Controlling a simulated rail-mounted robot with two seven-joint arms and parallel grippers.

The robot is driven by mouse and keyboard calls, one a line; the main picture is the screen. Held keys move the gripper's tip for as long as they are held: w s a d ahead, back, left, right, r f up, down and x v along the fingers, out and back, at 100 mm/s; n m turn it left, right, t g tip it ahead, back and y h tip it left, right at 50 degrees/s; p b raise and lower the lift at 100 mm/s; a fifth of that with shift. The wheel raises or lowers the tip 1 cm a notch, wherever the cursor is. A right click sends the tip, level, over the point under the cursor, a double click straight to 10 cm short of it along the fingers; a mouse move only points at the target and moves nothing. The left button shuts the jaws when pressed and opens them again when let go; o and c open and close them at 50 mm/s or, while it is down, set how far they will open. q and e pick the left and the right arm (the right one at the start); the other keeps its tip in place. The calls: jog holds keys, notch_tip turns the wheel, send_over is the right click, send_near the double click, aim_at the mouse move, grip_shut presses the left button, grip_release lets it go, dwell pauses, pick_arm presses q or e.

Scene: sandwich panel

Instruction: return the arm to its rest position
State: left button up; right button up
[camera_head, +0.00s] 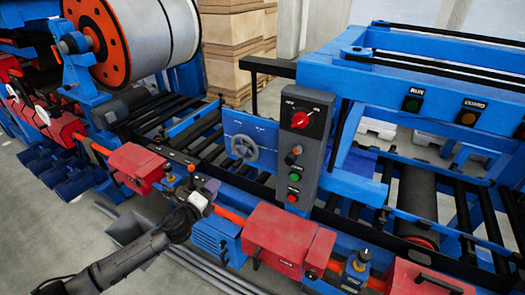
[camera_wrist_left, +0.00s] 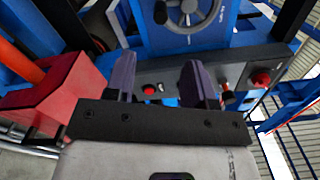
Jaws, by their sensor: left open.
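My left arm (camera_head: 125,262) comes in from the lower left of the head view. Its left gripper (camera_head: 208,187) is near the front edge of the machine, left of the grey control box and below the handwheel. In the left wrist view the two dark fingers of the left gripper (camera_wrist_left: 158,80) stand apart with nothing between them. Beyond them is a dark panel strip with a red button (camera_wrist_left: 148,89) and the grey handwheel (camera_wrist_left: 190,12). I cannot tell the exact gap to the machine. My right gripper is not in view.
The grey control box (camera_head: 302,150) with a red rotary knob (camera_head: 301,119) stands upright on the machine. Red housings (camera_head: 137,166) and (camera_head: 275,235) line the front edge. A large roll (camera_head: 135,38) is at upper left. Open floor (camera_head: 60,230) lies at lower left.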

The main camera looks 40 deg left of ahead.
pick_arm(q)
jog(key=s+a+n+g+y, duration=0.4)
jog(key=n+y, duration=0.3)
jog(key=n, duration=0.5)
jog(key=s+d+f+n+g+h, duration=0.3)
jog(key=s+d+f+g+h, duration=0.15)
jog(key=s+d, duration=0.6)
jog(key=s+d+f+n+g+h, duration=0.3)
jog(key=s+d+f, duration=0.35)
jog(key=d, duration=0.75)
jog(key=s+d+f+n+g+h, duration=0.1)
jog(key=s+d+f+g, duration=0.15)
jog(key=s, duration=0.45)
jog(key=s+d+f+g+h, duration=0.1)
jog(key=s+d+f, duration=0.15)
jog(key=s, duration=0.35)
notch_tip(320, 180, up, 23)
jog(key=p, duration=2.2)
jog(key=shift+w+d+t, duration=0.3)
jog(key=shift+w, duration=0.05)
jog(key=shift+y, duration=0.25)
